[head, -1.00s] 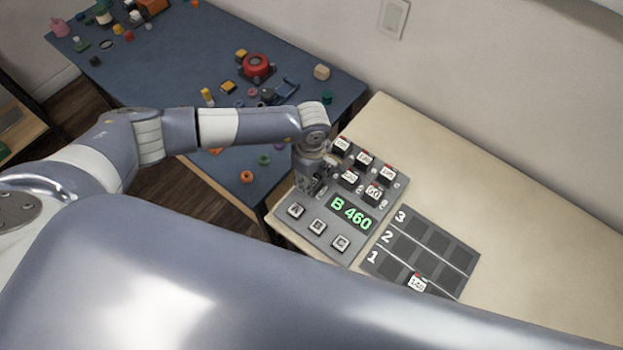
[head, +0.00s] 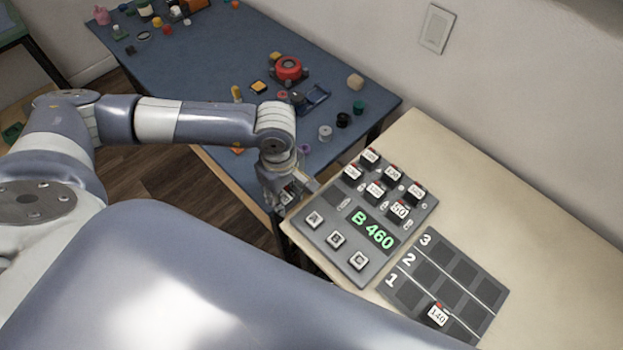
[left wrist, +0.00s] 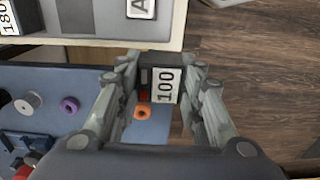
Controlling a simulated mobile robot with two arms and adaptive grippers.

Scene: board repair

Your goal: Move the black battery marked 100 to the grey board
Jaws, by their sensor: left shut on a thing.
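The black battery marked 100 (left wrist: 163,85) is upright in the left wrist view, its white label facing the camera, between the fingers of my left gripper (left wrist: 158,80). The gripper is shut on it. In the head view my left gripper (head: 283,195) hangs just off the left edge of a grey panel (head: 400,229) with a green "B 460" display. Several black batteries with white labels stand at the back of this panel. A darker grey board (head: 487,320) with rows 1, 2 and 3 lies to its right. A battery marked 140 (head: 438,315) stands in row 1. My right gripper is out of view.
Three square buttons (head: 336,238) line the panel's front. The cream table (head: 530,230) is clear behind and right of the board. A blue table (head: 215,65) holds small parts and a red round part (head: 288,67). Wooden floor shows between the tables.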

